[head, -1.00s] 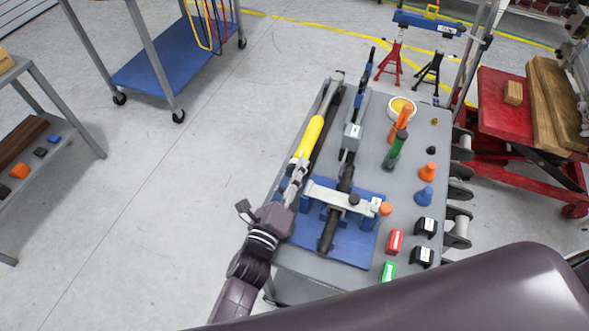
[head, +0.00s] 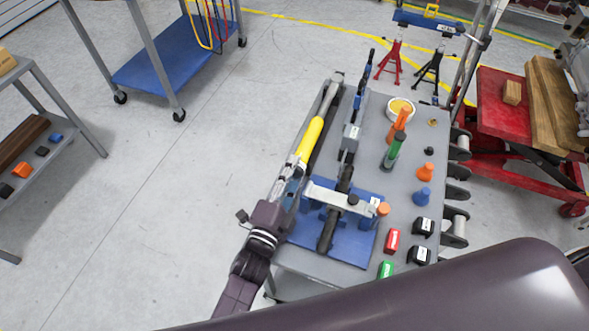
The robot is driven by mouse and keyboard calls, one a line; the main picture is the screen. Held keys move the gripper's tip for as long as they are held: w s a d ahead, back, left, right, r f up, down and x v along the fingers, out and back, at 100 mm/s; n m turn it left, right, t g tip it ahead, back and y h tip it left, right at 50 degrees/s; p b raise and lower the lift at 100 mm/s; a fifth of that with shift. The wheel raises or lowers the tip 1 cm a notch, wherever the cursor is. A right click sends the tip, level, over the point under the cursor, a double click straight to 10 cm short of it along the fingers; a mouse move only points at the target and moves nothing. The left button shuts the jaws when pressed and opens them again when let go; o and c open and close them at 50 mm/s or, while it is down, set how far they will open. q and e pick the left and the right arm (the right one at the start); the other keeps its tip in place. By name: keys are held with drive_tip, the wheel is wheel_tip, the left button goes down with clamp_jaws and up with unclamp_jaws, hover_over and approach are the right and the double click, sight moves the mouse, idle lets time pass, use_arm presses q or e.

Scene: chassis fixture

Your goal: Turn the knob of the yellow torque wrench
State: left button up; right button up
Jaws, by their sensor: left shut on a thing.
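The yellow torque wrench (head: 311,139) lies lengthwise along the left side of the grey table, its metal shaft and head toward the far edge. My left gripper (head: 295,170) is at the near end of the yellow handle, shut on the wrench's knob end. The gripper's fingers and wrist hide the knob itself. My right gripper is not in view.
Right of the wrench, a blue fixture (head: 346,247) holds a dark shaft under a grey bar. Open floor lies left of the table.

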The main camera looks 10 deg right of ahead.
use_arm(q)
drive_tip(key=shift+n, duration=0.6)
drive_tip(key=o, duration=0.9)
drive_tip(key=shift+s+a, duration=0.1)
drive_tip(key=v, duration=1.2)
drive_tip(key=shift+f, duration=0.1)
